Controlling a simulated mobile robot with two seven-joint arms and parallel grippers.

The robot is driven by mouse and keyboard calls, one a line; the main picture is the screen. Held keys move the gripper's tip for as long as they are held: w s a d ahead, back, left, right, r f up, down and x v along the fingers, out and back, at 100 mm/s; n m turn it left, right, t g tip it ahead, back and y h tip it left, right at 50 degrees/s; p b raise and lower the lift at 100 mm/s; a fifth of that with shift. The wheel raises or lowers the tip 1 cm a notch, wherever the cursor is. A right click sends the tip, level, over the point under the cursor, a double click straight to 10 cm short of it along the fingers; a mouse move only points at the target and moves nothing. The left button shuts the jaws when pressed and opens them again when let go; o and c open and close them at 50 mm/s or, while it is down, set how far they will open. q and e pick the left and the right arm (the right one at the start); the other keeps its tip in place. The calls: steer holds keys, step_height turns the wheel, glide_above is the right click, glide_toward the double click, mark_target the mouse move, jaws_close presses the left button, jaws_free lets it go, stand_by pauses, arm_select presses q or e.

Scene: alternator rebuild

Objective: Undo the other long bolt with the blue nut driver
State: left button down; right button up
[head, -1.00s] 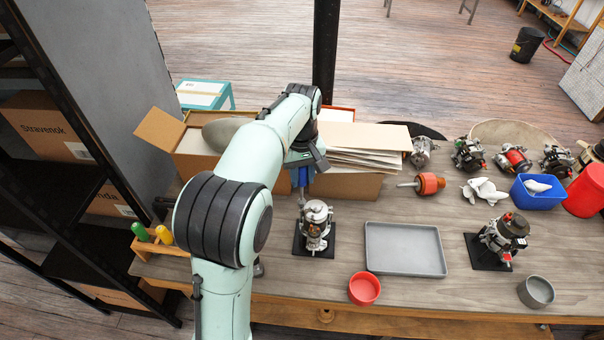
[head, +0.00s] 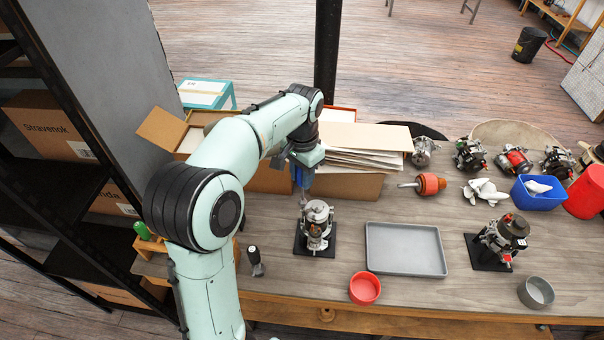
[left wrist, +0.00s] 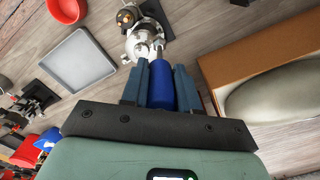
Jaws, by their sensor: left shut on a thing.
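My left gripper (head: 304,170) is shut on the blue nut driver (head: 302,180), which also shows between its fingers in the left wrist view (left wrist: 161,88). The driver points down over the alternator (head: 316,228) on its black stand (head: 301,246), left of the grey tray. In the left wrist view its shaft (left wrist: 158,50) reaches the edge of the silver alternator body (left wrist: 140,42). I cannot tell whether the tip is on a bolt head; the long bolts are too small to make out. My right gripper is not in view.
The grey tray (head: 405,270) is empty, with a red bowl (head: 364,288) in front. A second alternator (head: 503,238) stands to the right near a grey bowl (head: 536,292). An open cardboard box (head: 345,188) is close behind the gripper. A dark-handled tool (head: 255,260) stands left.

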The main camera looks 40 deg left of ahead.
arm_select(q)
steer(key=shift+f, duration=0.2)
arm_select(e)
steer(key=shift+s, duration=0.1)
arm_select(q)
steer(key=shift+f, duration=0.35)
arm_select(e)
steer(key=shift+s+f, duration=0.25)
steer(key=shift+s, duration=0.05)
arm_select(q)
steer(key=n, duration=0.3)
steer(key=shift+n, duration=0.4)
steer(key=n, duration=0.4)
steer(key=shift+d, duration=0.1)
steer(key=n, duration=0.4)
steer(key=shift+n+b, duration=0.3)
steer(key=shift+b, duration=0.05)
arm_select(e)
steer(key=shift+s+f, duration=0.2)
